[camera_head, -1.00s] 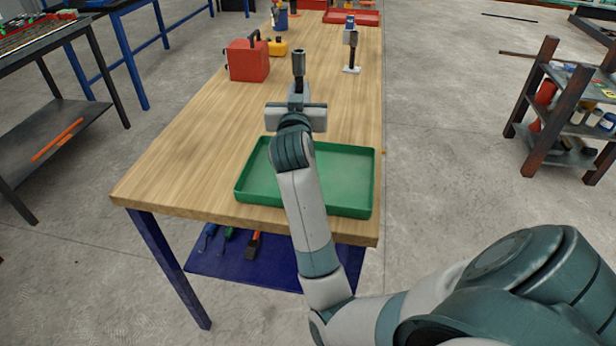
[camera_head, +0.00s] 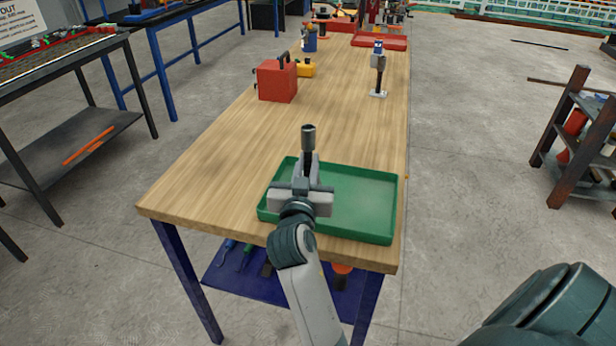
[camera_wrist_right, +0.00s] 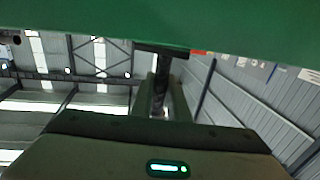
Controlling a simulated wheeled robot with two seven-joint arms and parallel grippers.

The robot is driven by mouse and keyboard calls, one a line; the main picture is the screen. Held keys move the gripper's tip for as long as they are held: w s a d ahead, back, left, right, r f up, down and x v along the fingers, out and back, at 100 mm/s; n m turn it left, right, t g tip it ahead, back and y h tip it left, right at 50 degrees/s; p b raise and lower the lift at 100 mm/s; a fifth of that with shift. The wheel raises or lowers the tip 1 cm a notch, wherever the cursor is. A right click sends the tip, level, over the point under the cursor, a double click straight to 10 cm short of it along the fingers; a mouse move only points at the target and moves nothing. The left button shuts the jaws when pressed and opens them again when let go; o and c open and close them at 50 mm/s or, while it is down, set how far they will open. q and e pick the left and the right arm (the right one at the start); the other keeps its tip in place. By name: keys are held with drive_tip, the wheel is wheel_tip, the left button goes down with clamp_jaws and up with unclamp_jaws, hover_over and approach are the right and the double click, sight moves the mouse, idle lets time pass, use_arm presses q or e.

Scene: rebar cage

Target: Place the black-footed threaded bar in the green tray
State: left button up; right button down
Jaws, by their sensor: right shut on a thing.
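My right gripper (camera_head: 308,168) is over the left part of the green tray (camera_head: 372,232), shut on an upright bar (camera_head: 308,140) whose dark cylindrical top sticks up above the fingers. In the right wrist view the bar (camera_wrist_right: 160,92) runs between the fingers to a flat dark foot (camera_wrist_right: 161,49), close to the green tray surface (camera_wrist_right: 160,20). I cannot tell whether the foot touches the tray. The gripper hides the bar's lower part in the head view. The tray's right part looks empty. My left gripper is out of view.
Another upright bar with a pale foot (camera_head: 378,94) stands farther back on the wooden table (camera_head: 215,175). A red box (camera_head: 277,82), a yellow item (camera_head: 305,69), a blue container (camera_head: 309,40) and a red tray (camera_head: 380,42) are also farther back. The table left of the green tray is clear.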

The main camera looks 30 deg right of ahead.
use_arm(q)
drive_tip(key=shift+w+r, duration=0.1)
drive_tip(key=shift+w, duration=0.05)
use_arm(e)
drive_tip(key=shift+f, duration=1.95)
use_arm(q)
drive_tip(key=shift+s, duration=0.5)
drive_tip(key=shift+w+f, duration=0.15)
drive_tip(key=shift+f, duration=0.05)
use_arm(e)
drive_tip(key=shift+f, duration=0.15)
drive_tip(key=c, duration=1.9)
unclamp_jaws()
drive_tip(key=shift+o, duration=1.1)
drive_tip(key=shift+s, duration=0.1)
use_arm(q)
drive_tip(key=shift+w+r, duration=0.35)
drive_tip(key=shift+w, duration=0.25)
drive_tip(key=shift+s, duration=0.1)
